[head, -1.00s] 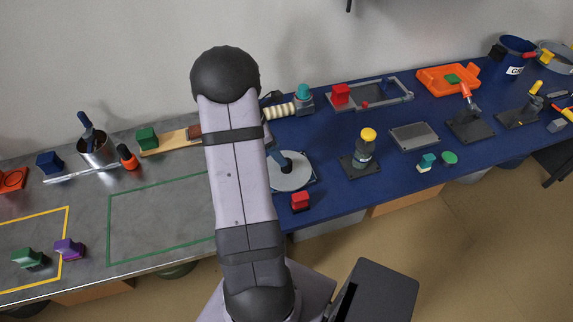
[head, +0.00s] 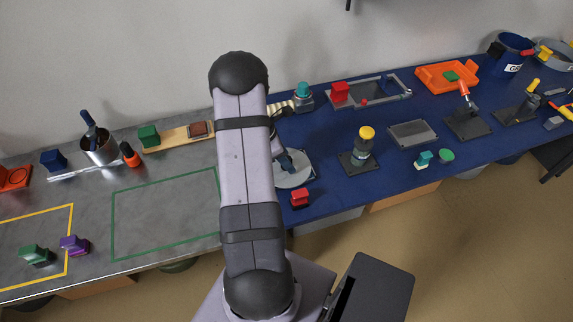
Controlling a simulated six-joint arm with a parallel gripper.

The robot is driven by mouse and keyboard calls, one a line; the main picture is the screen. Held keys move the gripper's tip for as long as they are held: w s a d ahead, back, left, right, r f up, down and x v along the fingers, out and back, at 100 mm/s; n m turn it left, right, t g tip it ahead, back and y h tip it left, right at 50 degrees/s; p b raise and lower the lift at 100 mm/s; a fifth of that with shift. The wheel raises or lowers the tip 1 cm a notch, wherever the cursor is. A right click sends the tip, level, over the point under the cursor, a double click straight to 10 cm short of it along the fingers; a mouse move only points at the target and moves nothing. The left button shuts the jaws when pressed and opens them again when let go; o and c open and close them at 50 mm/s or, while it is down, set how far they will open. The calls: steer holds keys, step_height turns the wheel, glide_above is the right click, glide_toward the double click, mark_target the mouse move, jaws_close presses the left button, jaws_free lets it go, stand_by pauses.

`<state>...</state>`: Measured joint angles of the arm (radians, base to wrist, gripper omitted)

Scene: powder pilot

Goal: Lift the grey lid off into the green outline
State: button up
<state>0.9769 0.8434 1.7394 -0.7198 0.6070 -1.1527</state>
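A round light-grey disc (head: 297,176), which looks like the grey lid, lies flat on the blue part of the bench, just right of my arm. My gripper (head: 287,164) is small and partly hidden behind my own arm. It appears over the left part of the disc. I cannot tell whether it touches the disc or whether its fingers are open or shut. What lies under the disc is hidden. The green outline (head: 113,225) is a rectangle on the grey bench top to the left of my arm. Its visible inside is empty, and its right edge meets my arm.
A red block (head: 299,198) sits near the disc at the front edge. A yellow-topped bottle (head: 366,146) stands to its right. A board with a green block (head: 149,136) and a metal pot (head: 99,148) stand behind the outline. Purple (head: 75,245) and green pieces lie left of it.

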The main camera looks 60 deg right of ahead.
steer(key=shift+s+d+f, duration=0.1)
steer(key=shift+s+f, duration=0.05)
steer(key=shift+f, duration=0.35)
steer(key=shift+c, duration=0.6)
steer(key=c, duration=1.1)
steer(key=shift+o, duration=0.2)
steer(key=shift+r, duration=0.1)
step_height(320, 180, up, 10)
steer(key=shift+f+b, duration=0.1)
steer(key=shift+b, duration=0.9)
